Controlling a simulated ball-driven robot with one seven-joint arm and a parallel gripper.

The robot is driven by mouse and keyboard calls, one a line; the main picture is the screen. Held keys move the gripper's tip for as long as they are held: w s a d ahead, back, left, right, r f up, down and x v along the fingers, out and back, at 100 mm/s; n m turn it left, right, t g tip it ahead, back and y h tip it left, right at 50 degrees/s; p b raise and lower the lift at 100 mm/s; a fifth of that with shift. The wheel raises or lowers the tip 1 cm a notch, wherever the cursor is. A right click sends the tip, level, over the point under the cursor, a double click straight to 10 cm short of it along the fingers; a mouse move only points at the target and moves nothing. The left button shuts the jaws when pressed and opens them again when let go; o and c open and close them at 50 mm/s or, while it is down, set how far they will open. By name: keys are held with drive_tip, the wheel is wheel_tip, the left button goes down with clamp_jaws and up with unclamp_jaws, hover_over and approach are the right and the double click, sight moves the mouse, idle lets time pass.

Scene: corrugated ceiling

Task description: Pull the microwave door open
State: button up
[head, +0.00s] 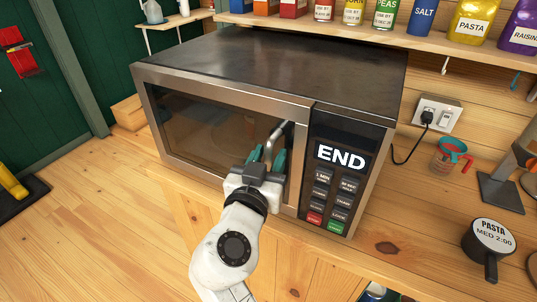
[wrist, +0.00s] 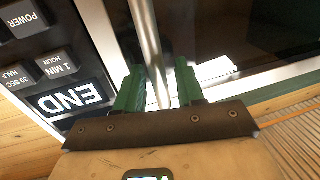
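The microwave (head: 275,70) stands on a wooden counter, a dark box with a metal-framed glass front. Its door (head: 205,122) looks shut, flush with the control panel, whose display reads END (head: 340,155). The metal bar handle (head: 272,140) is upright at the door's right edge. My gripper (head: 266,160) is at the handle, its green fingers on either side of it. In the wrist view the handle (wrist: 152,50) passes between the two fingers (wrist: 158,82), with a visible gap on the right side, so the gripper is open around it. The handle's lower end is hidden by my gripper.
A shelf (head: 360,35) with cans and jars runs above and behind the microwave. To the right are a socket (head: 436,115), a measuring cup (head: 450,158) and a mug marked PASTA (head: 488,245).

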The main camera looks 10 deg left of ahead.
clamp_jaws()
idle(0.4)
